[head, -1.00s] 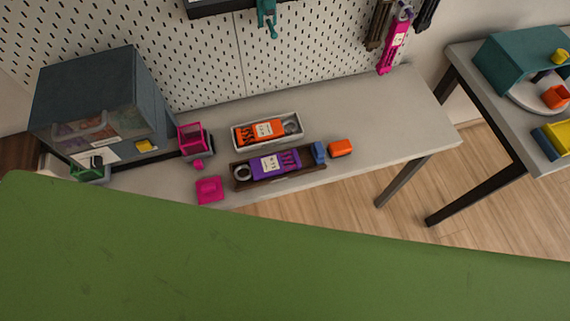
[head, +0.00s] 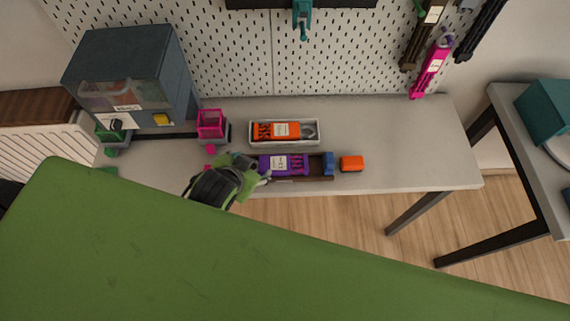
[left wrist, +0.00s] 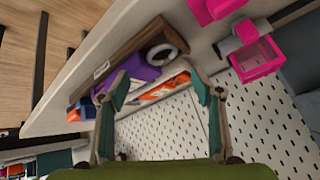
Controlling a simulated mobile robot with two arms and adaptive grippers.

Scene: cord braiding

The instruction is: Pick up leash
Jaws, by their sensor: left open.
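No single thing here can be told for sure as the leash. A purple labelled pack (head: 284,164) lies in a dark brown tray (head: 308,178) on the bench, and it also shows in the left wrist view (left wrist: 138,68) beside a pale ring (left wrist: 162,54). An orange labelled pack (head: 276,131) lies in a light grey tray (head: 284,145) behind it. A pink strap-like piece (head: 430,68) hangs on the pegboard. My left gripper (head: 262,172) is open at the left end of the brown tray, covering that end; its spread fingers show in the left wrist view (left wrist: 160,85). My right gripper is not in view.
A blue piece (head: 328,163) and an orange block (head: 351,163) are at the right. The bench (head: 420,150) is clear right of them. My green body fills the foreground.

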